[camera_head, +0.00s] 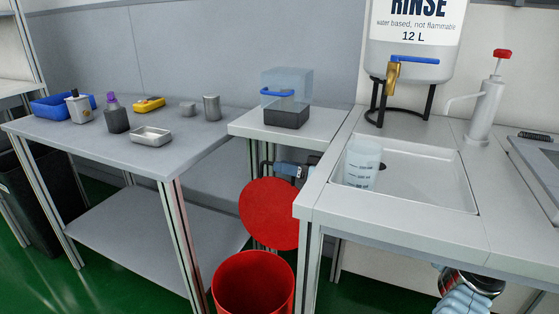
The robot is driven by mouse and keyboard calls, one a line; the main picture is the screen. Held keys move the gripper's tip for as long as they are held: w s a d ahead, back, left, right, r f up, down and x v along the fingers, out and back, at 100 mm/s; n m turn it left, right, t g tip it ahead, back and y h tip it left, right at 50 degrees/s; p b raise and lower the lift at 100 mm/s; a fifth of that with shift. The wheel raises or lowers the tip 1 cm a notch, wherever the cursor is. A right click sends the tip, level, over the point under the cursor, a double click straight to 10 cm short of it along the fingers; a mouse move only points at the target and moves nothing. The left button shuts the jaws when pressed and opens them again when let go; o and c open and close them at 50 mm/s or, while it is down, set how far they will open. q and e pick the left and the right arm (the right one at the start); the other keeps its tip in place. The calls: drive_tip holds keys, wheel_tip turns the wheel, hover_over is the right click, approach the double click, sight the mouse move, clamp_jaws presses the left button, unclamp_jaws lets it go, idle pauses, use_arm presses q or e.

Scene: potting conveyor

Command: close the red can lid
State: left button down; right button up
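The red can (253,286) stands on the floor between the tables, its top open and the inside in view. Its round red lid (269,214) stands raised, nearly upright, behind and above the can opening. My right gripper (268,169) shows small, dark and blue-grey, just above and behind the lid's upper edge. Its fingers are partly hidden, so I cannot tell whether they are apart or touch the lid. Part of my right arm (466,290) shows below the right bench. My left gripper is not in view.
The right bench (315,207) with a sink and measuring cup (362,164) stands close to the lid's right. The grey table (100,152) at left holds small items. A small stand (283,136) with a clear-topped box is above the lid.

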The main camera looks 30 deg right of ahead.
drive_tip(key=shift+x, duration=1.05)
clamp_jaws()
